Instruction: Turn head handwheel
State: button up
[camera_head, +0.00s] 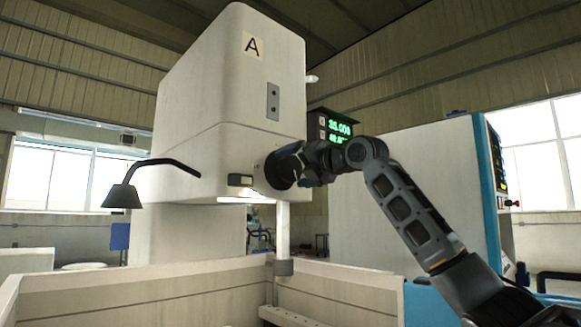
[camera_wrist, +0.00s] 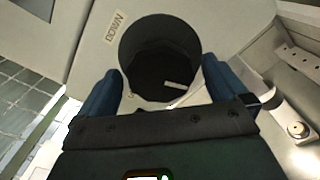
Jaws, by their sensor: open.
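The head handwheel (camera_wrist: 160,48) is a dark round wheel on the pale machine head. In the wrist view a small light bar shows on its dark face. My gripper (camera_wrist: 161,70) is open, with one blue finger on each side of the wheel's lower part. I cannot tell whether the fingers touch it. In the head view the handwheel (camera_head: 277,170) shows as a black disc on the side of the head, partly hidden by my gripper (camera_head: 291,168). The machine head (camera_head: 222,100) is a large white box marked A.
A label reading DOWN (camera_wrist: 116,27) is beside the wheel. A black lamp (camera_head: 122,196) hangs at the left. A green-lit readout (camera_head: 338,128) is behind my arm. Pale tank walls (camera_head: 130,290) stand below the head. A white cabinet (camera_head: 415,195) stands at the right.

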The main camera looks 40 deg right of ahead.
jog(key=shift+w, duration=1.1)
jog(key=c, duration=1)
